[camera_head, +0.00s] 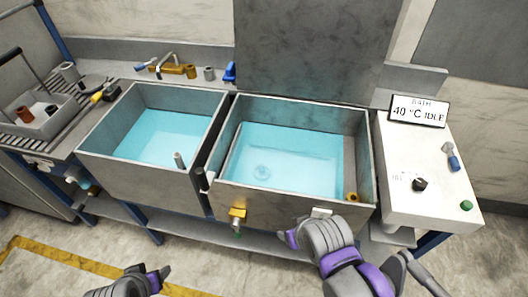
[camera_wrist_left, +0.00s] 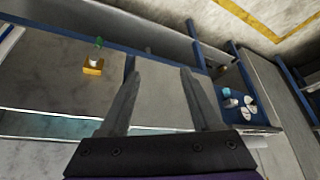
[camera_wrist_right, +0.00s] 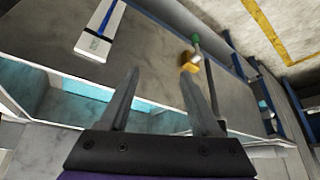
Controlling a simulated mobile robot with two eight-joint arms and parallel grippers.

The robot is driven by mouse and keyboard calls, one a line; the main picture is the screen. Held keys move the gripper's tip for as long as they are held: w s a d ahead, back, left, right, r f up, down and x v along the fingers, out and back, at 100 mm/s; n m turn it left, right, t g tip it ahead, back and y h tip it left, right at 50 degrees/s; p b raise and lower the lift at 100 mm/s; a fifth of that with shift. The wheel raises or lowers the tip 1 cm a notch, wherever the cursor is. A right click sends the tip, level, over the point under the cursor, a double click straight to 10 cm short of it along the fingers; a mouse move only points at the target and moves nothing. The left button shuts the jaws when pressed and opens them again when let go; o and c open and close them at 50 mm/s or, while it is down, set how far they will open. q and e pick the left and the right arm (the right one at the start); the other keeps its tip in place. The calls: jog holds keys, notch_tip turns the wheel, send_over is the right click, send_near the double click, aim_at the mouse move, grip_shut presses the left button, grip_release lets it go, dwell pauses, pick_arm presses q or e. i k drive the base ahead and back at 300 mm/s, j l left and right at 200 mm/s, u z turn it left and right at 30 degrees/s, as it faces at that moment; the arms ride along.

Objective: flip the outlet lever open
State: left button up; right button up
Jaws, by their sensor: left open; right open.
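A yellow outlet fitting (camera_head: 238,213) sits low on the front wall of the right-hand basin, with a small green lever (camera_head: 238,234) at its lower end. In the left wrist view the yellow block (camera_wrist_left: 93,67) and green tip (camera_wrist_left: 99,42) are at the upper left. In the right wrist view the yellow block (camera_wrist_right: 190,63) is just beyond the fingers, with the green part (camera_wrist_right: 196,42) above it. My right gripper (camera_wrist_right: 160,90) is open and empty, to the right of the fitting in the head view. My left gripper (camera_wrist_left: 160,85) is open and empty, lower left in the head view.
A white control panel (camera_head: 425,165) with a bath display (camera_head: 418,112) is at the right. Floor in front is clear.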

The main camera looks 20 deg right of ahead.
aim_at(447, 147)
jog(key=z, duration=2.25)
